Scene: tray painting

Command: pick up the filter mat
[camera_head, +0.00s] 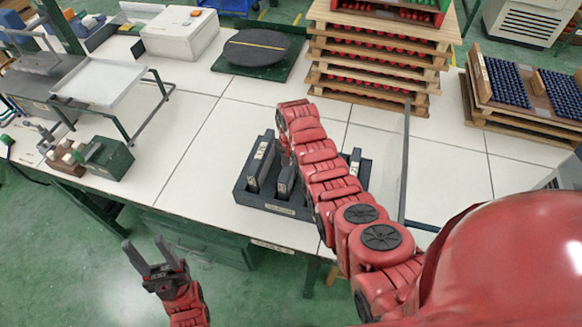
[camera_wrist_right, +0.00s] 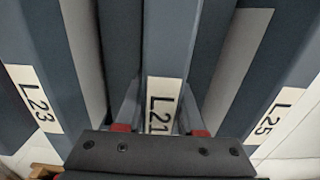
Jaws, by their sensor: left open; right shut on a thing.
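Several dark blue-grey slabs stand in a black rack (camera_head: 236,190) on the white bench. In the right wrist view they carry labels, and the middle slab, labelled L21 (camera_wrist_right: 164,100), lies between my right gripper's fingers (camera_wrist_right: 161,125). My right gripper is shut on this slab. In the head view my red right arm covers the gripper and part of the rack. I cannot tell from the pictures which thing is called the filter mat. My left gripper (camera_head: 146,243) is open and empty, in front of the bench over the green floor.
Neighbouring slabs labelled L23 (camera_wrist_right: 32,95) and L25 (camera_wrist_right: 280,110) flank L21 closely. A round dark turntable (camera_head: 256,42), stacked pallets (camera_head: 372,62) and a white panel on a frame (camera_head: 98,84) stand around. A thin grey upright strip (camera_head: 404,160) stands right of the rack.

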